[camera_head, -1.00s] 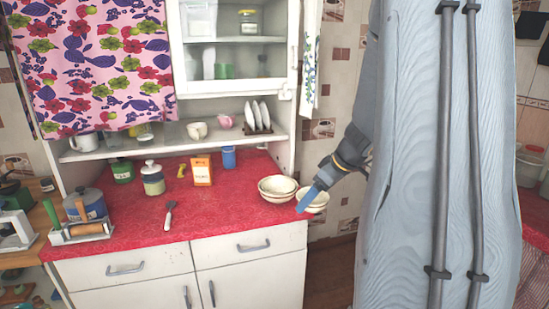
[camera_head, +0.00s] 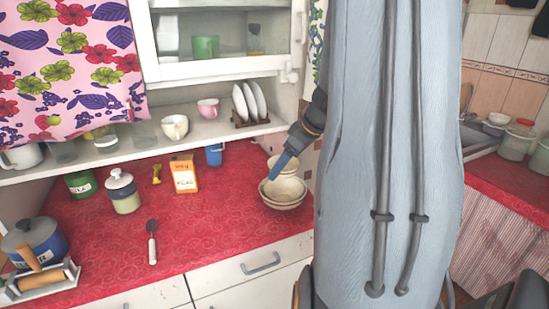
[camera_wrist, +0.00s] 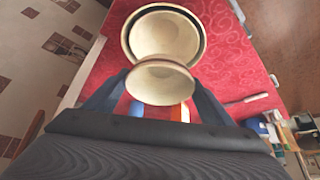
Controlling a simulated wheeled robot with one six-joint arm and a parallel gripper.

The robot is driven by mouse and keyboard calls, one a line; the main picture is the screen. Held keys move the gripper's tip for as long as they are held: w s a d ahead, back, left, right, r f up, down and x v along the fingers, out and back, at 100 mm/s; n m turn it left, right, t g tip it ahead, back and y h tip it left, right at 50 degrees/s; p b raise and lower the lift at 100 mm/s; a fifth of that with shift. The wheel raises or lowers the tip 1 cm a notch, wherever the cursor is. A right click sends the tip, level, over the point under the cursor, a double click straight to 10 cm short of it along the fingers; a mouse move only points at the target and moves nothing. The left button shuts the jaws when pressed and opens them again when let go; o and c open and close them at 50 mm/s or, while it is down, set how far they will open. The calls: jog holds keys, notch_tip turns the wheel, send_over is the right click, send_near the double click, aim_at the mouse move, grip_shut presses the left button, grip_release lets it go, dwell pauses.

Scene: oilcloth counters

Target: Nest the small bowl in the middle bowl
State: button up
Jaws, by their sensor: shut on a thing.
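The small cream bowl (camera_wrist: 160,82) is held between the two blue fingers of my gripper (camera_wrist: 158,98) in the wrist view. It also shows in the head view (camera_head: 291,165), partly behind the finger. My gripper (camera_head: 275,176) is at the back of two nested cream bowls on the red counter. The middle bowl (camera_wrist: 165,32) sits inside the large bowl (camera_head: 283,206); the middle bowl also shows in the head view (camera_head: 284,190). The small bowl overlaps their near edge in the wrist view. I cannot tell whether it touches them.
The bowls stand near the right end of the red counter (camera_head: 215,230). An orange box (camera_head: 184,174), a blue cup (camera_head: 214,155) and a spatula (camera_head: 152,242) are to their left. A shelf (camera_head: 200,130) with cups and a plate rack is behind. Counter between spatula and bowls is clear.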

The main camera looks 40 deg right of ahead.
aim_at(298, 167)
jog(key=shift+s+d+b, duration=0.1)
jog(key=shift+b, duration=0.5)
notch_tip(298, 167, down, 4)
jog(key=b, duration=0.5)
jog(key=shift+f, duration=0.1)
jog(key=shift+f+b, duration=0.8)
jog(key=shift+b, duration=0.5)
dwell(1.5)
jog(key=o, duration=1.2)
jog(key=shift+b+v, duration=0.75)
jog(key=shift+v, duration=3.25)
jog(key=shift+s, duration=0.1)
